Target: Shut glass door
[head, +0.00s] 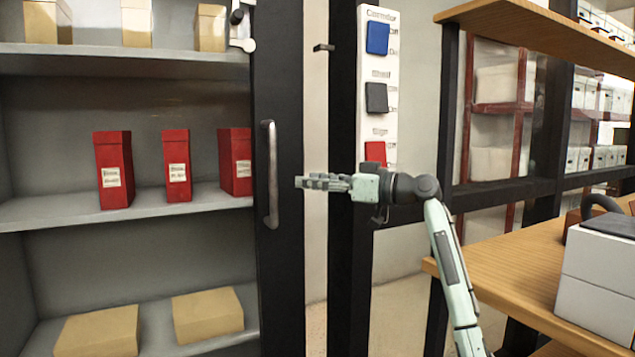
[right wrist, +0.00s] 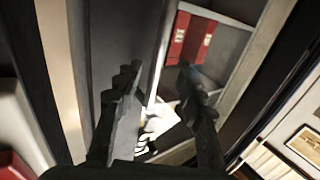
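The glass door shows in the head view as a dark upright frame (head: 290,290) with a long silver handle (head: 272,175). The cabinet shelves show to the left of this frame; I cannot make out the glass itself. My right gripper (head: 305,183) is level with the handle and just to its right, fingers pointing left. In the right wrist view its two dark fingers (right wrist: 160,105) are spread apart with nothing clearly held between them. A pale bar shows between them, but I cannot tell whether it is the handle. Contact with the handle is unclear. My left gripper is not in view.
Red boxes (head: 113,170) and tan boxes (head: 207,315) stand on the cabinet shelves. A dark post (head: 345,280) stands right of the door frame, with a gap between. A switch panel (head: 377,75) is above my right arm. A wooden table (head: 500,262) with a white box (head: 598,285) fills the lower right.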

